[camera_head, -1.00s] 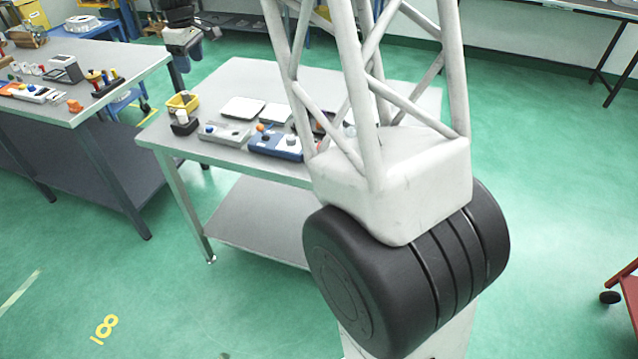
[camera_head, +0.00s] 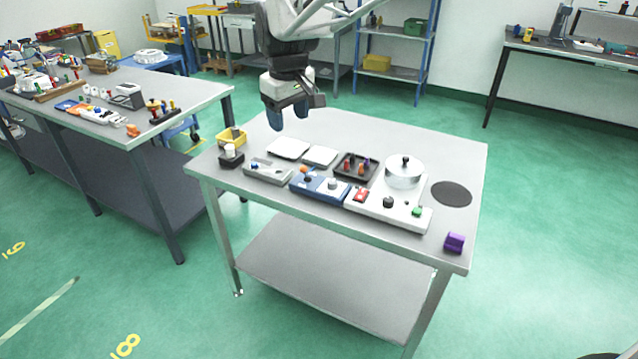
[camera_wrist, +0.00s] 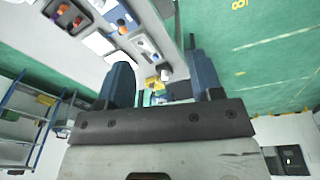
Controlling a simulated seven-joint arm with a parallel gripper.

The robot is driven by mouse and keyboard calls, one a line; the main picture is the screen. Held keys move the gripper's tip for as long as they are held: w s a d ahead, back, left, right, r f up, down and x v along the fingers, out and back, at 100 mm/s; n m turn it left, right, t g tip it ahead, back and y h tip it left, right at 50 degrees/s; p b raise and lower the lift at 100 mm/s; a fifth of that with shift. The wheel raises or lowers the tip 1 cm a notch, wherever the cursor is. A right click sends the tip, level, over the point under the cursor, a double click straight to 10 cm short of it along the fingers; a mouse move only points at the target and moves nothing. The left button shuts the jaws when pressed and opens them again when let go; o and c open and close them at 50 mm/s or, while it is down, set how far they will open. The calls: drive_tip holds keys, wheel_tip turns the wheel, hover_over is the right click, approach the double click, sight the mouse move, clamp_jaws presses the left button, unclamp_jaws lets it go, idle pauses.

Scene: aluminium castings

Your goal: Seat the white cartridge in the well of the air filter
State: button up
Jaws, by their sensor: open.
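A small black holder (camera_head: 231,160) stands at the left end of the near table, with a white rounded piece (camera_head: 230,149) showing on top. This looks like the air filter and white cartridge, but it is too small to tell whether the white piece is seated. My gripper (camera_head: 288,117) hangs above the table's back left part, to the right of and higher than the holder, open and empty. In the wrist view, its two blue fingers (camera_wrist: 162,78) stand wide apart.
A yellow bin (camera_head: 232,136) is right behind the holder. Two white plates (camera_head: 289,147), a grey control box (camera_head: 268,171), a blue box (camera_head: 319,186), a black tray (camera_head: 357,167) and a white unit with a pot (camera_head: 404,172) fill the middle. A purple block (camera_head: 454,243) lies at the right corner.

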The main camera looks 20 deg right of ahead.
drive_tip(key=s+d+f+m, duration=0.1)
drive_tip(key=s+f+m, duration=0.1)
drive_tip(key=s, duration=0.7)
drive_tip(key=s+d+f+m, duration=0.1)
drive_tip(key=s+f, duration=0.2)
drive_tip(key=s, duration=0.7)
drive_tip(key=s+d+f+m+t, duration=0.1)
drive_tip(key=s+d+f+m, duration=0.1)
drive_tip(key=s, duration=0.8)
drive_tip(key=shift+f+m, duration=0.3)
drive_tip(key=shift+f, duration=0.1)
drive_tip(key=shift+w, duration=0.1)
